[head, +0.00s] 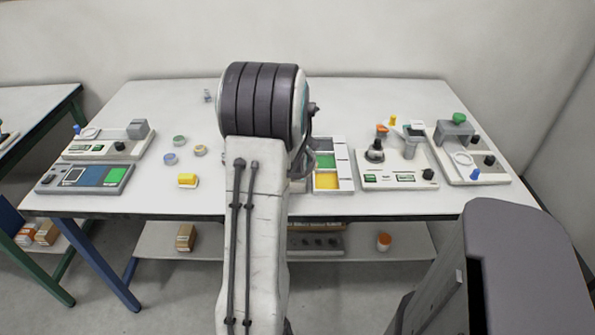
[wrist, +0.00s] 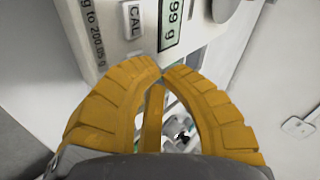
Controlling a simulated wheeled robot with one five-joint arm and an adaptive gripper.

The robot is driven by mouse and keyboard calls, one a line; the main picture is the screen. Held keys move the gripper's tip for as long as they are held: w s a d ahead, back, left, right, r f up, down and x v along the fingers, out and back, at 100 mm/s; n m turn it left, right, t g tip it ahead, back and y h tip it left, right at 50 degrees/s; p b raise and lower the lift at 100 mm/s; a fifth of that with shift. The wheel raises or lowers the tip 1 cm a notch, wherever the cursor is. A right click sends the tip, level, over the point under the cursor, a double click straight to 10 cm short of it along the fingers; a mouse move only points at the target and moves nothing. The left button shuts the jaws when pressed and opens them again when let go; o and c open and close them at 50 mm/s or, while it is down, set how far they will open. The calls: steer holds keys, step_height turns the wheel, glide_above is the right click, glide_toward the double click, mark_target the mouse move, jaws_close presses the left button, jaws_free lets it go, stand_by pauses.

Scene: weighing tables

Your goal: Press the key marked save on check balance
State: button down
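My gripper (wrist: 163,70) shows in the wrist view with its yellow fingertips together and nothing seen between them. Beyond the tips is a pale instrument panel (wrist: 115,60) with a key marked CAL (wrist: 133,20), a green display (wrist: 172,22) ending in "99 g", and printed text reading "g to 200.05 g". No key marked save is legible. In the head view, balance-like units stand at the back left (head: 75,151), right of centre (head: 370,183) and far right (head: 490,177). I cannot tell which is the check balance. My arm hides the gripper there.
A tray (head: 347,172) with grey, green and yellow compartments lies right of my arm. A lower shelf (head: 155,240) holds boxes.

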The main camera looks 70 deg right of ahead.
steer(key=shift+r, duration=0.7)
steer(key=shift+r+p, duration=0.1)
steer(key=shift+p, duration=0.2)
steer(key=shift+r+p, duration=1.45)
steer(key=shift+r, duration=0.95)
